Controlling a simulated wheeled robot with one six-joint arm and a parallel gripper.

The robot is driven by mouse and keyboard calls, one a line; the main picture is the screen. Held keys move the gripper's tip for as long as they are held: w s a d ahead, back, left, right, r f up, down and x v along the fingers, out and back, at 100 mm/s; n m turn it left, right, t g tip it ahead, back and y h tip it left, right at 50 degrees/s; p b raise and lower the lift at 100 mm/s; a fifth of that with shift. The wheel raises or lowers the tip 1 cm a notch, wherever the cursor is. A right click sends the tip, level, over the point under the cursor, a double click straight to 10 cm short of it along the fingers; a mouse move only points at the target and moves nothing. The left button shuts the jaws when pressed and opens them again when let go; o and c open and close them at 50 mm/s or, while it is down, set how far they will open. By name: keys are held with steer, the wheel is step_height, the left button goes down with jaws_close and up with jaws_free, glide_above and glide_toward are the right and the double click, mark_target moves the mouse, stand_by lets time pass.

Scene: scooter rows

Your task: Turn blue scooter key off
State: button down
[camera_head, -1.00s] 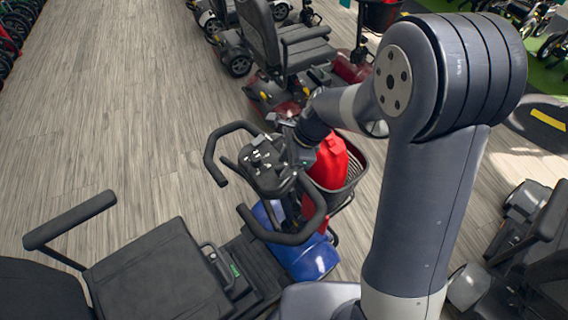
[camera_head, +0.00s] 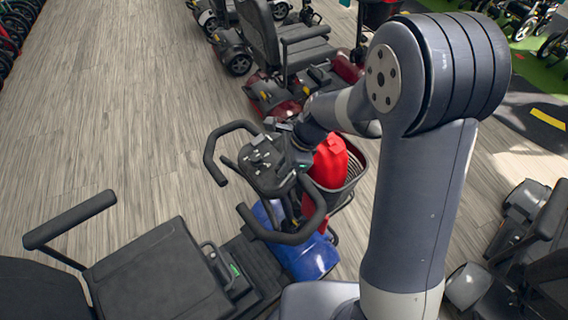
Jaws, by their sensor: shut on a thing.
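The blue scooter (camera_head: 310,257) stands in the middle of the view, with a black seat and looped black handlebars (camera_head: 290,236). Its dark control console (camera_head: 262,170) faces up between the handlebars. My gripper (camera_head: 276,128) is at the far edge of the console, small and partly hidden by my wrist. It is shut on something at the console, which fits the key. The key itself is too small and hidden to make out, so its turn position cannot be told.
A black basket (camera_head: 352,178) with a red bag (camera_head: 330,160) in it hangs at the scooter's front, close to my wrist. A dark red scooter (camera_head: 275,95) stands behind. Another dark scooter (camera_head: 530,250) is at the right. The wooden floor at the left is clear.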

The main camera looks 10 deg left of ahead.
steer(key=shift+n, duration=0.3)
steer(key=n+g, duration=0.1)
steer(key=n+h+p, duration=0.1)
steer(key=n, duration=0.1)
steer(key=n+g+p, duration=0.1)
steer(key=n, duration=0.1)
steer(key=shift+w+a+g+h, duration=0.15)
steer(key=shift+w+g+h, duration=0.1)
steer(key=shift+g+h, duration=0.05)
steer(key=n+g+h, duration=0.1)
steer(key=n, duration=0.1)
steer(key=n+h+p, duration=0.1)
steer(key=n, duration=0.2)
steer(key=shift+w+a+n+g, duration=0.1)
steer(key=shift+a+n+g, duration=0.1)
steer(key=shift+n+g, duration=0.15)
steer(key=shift+n+h, duration=0.25)
steer(key=shift+h, duration=0.05)
steer(key=c, duration=1.4)
jaws_free()
